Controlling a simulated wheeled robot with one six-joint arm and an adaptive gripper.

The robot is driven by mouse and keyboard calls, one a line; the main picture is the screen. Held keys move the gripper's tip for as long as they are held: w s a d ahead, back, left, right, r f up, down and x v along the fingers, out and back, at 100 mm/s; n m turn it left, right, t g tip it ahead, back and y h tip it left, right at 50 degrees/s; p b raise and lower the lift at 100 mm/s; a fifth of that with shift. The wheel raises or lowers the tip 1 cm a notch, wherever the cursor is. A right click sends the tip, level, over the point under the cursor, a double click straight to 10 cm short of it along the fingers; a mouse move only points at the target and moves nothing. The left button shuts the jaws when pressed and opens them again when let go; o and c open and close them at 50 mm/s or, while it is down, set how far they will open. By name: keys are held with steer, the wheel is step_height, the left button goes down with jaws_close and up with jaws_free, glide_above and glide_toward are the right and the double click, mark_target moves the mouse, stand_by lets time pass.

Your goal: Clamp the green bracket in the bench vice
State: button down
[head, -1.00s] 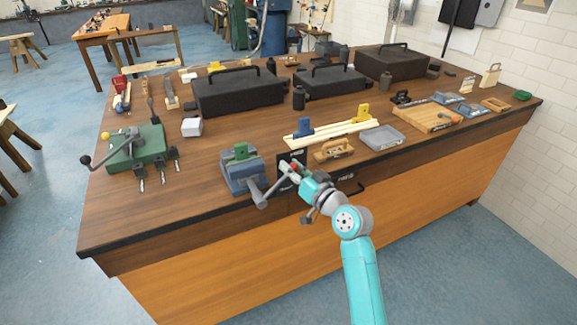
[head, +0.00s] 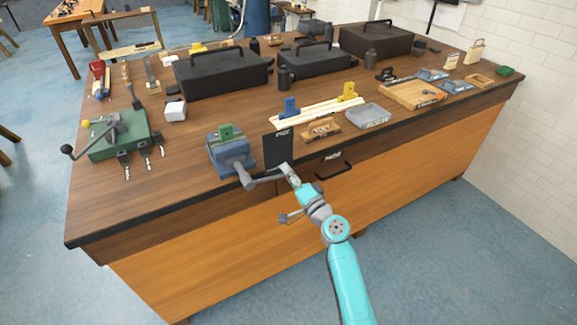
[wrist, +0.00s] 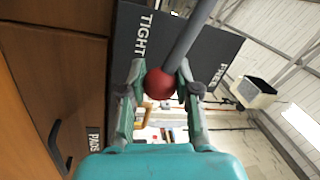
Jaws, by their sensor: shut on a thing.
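The green bracket (head: 226,131) stands upright in the top of the blue-grey bench vice (head: 232,158) near the bench's front edge. From this view I cannot tell whether the jaws press on it. The vice's grey handle (head: 263,181) sticks out to the right at the front. My gripper (head: 288,173) is at the handle's outer end. In the wrist view, my gripper (wrist: 160,80) is shut on the red knob (wrist: 158,84) at the end of the grey bar (wrist: 190,38). The knob is mostly hidden by my gripper in the head view.
A black sign (head: 277,150) stands right beside the vice; in the wrist view it reads TIGHT and FREE. A drawer handle (head: 334,171) is close on the right. A green clamp fixture (head: 118,135) is to the left, and wooden strips (head: 318,112) lie behind. The floor in front is clear.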

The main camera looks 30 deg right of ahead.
steer(key=shift+a+f+m+h, duration=0.15)
steer(key=shift+a+f+m, duration=0.05)
steer(key=shift+f+m, duration=0.45)
steer(key=shift+a+f+m+h, duration=0.15)
steer(key=shift+f+m, duration=0.4)
steer(key=shift+m, duration=0.1)
steer(key=c, duration=0.8)
jaws_free()
steer(key=shift+s, duration=0.15)
steer(key=s, duration=0.3)
steer(key=s+f, duration=0.1)
steer(key=s, duration=0.3)
steer(key=s+f, duration=0.1)
steer(key=s, duration=0.3)
steer(key=shift+s+d+f, duration=0.15)
steer(key=shift+s+d, duration=0.1)
steer(key=shift+d, duration=0.1)
